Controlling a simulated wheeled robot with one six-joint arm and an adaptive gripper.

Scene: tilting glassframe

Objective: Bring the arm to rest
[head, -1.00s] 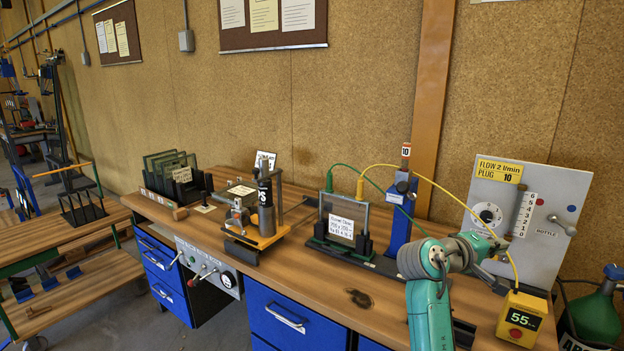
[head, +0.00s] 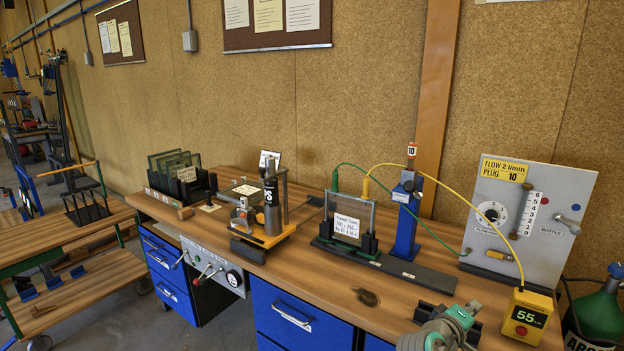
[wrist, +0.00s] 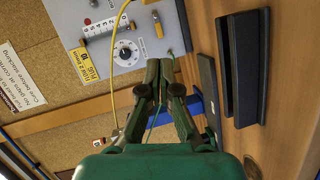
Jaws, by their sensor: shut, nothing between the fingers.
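My gripper (wrist: 163,92) shows in the wrist view with its two dark fingers close together and nothing between them. It points toward the grey flow panel (wrist: 125,30), apart from it as far as I can tell. In the head view my green and grey arm (head: 445,330) is low at the bottom edge, in front of the bench; the gripper itself cannot be made out there.
The wooden bench (head: 300,265) carries a glass frame (head: 350,215), a blue post (head: 405,225), a clamp fixture (head: 265,225) and a yellow meter (head: 527,318). The flow panel (head: 560,190) stands at the right, near a green bottle (head: 598,310). Yellow and green hoses cross the bench's right side.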

